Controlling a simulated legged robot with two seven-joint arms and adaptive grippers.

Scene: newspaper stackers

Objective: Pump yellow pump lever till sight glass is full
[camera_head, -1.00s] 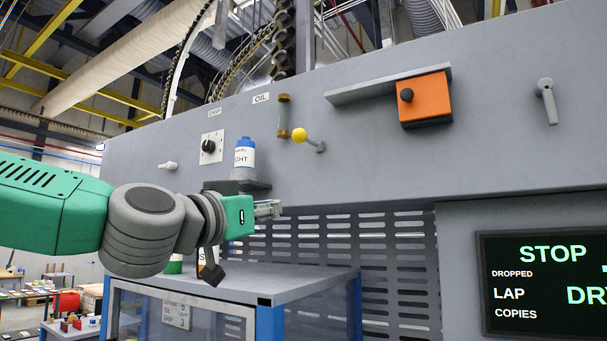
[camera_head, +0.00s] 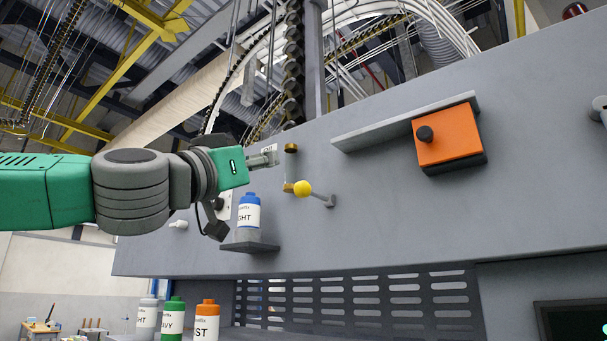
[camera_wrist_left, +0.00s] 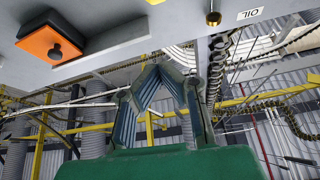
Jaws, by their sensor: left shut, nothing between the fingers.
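The yellow pump lever (camera_head: 302,188) has a ball knob on a short grey arm fixed to the grey machine panel. The sight glass (camera_head: 290,165) is a small upright tube with brass ends, just above and left of the knob. I cannot tell its fill level. My left gripper (camera_head: 271,154) is shut and empty, left of the sight glass and above the knob, apart from the knob. My right gripper is out of view.
A blue-capped bottle (camera_head: 249,212) stands on a small shelf (camera_head: 250,247) below my left gripper. More bottles (camera_head: 172,316) stand lower left.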

